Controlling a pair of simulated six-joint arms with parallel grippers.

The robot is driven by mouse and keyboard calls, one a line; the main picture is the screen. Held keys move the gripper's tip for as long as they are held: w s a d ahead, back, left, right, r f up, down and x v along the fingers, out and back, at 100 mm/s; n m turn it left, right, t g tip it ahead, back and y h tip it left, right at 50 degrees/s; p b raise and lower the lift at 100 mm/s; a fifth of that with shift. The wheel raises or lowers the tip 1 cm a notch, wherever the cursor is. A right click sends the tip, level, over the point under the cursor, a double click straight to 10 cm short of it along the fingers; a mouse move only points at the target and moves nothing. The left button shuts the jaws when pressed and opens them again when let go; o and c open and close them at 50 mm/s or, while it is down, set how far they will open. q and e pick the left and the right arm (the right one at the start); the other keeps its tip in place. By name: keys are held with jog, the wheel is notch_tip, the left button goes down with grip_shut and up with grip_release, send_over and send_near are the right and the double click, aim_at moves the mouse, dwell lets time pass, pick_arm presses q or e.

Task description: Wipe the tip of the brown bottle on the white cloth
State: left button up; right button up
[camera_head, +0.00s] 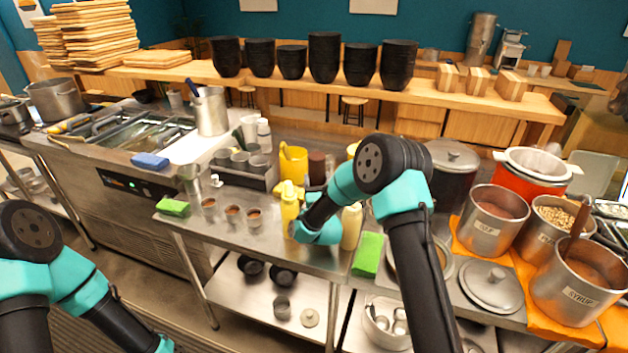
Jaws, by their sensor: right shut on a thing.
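The brown bottle (316,167) shows above the steel table, partly behind my right forearm. My right gripper (315,190) is mostly hidden behind that forearm and wrist. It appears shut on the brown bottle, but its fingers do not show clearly. I cannot see the bottle's tip or tell whether it touches anything. A flat white patch that may be the white cloth (196,148) lies on the counter at the left, apart from the bottle. My left arm enters at the lower left; its gripper is outside the picture.
A yellow bottle (289,208) and a cream bottle (351,226) stand close to my right wrist. Small cups (231,213) and a green sponge (173,207) are at the table's left. Labelled pots (492,220) crowd the right.

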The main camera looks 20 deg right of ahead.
jog(key=shift+s+d+f, duration=0.1)
jog(key=shift+s+d, duration=0.45)
jog(key=shift+d, duration=0.2)
jog(key=shift+s+d, duration=0.55)
jog(key=shift+d, duration=0.2)
notch_tip(320, 180, up, 6)
dwell(0.6)
jog(key=shift+r, duration=0.2)
